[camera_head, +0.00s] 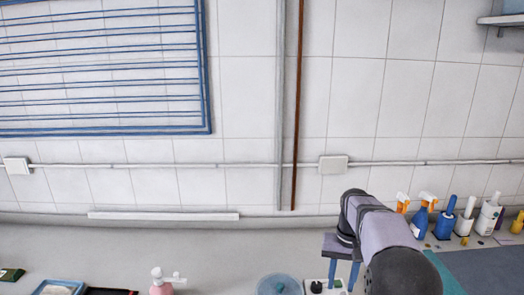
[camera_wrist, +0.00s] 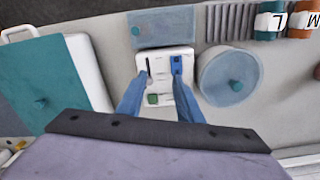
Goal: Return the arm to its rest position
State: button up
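My gripper (camera_wrist: 161,80) points down over the counter in the wrist view, its two blue fingers apart with a clear gap and nothing held between them. A white panel-like object (camera_wrist: 164,55) with a dark slot, a blue part and a green button lies below the fingers. I cannot tell whether the fingertips touch it. In the head view my gripper (camera_head: 343,272) hangs from my arm at the lower right, above the grey counter (camera_head: 225,262). The fingertips are partly lost at the lower edge there.
A round translucent blue container (camera_wrist: 229,76) stands right of the fingers; a teal-covered white box (camera_wrist: 55,80) lies left. In the head view a pink bottle (camera_head: 161,287) is at the lower middle. The counter's middle-left is clear.

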jog(key=s+a+f+n, duration=0.1)
jog(key=s+a+f, duration=0.1)
jog(key=s, duration=0.7)
jog(key=s+a+f+n, duration=0.1)
jog(key=s+a+f, duration=0.1)
jog(key=s, duration=0.7)
jog(key=s+a+f, duration=0.1)
jog(key=s+a, duration=0.3)
jog(key=s, duration=0.5)
jog(key=shift+s+f+n, duration=0.15)
jog(key=shift+f+n, duration=0.25)
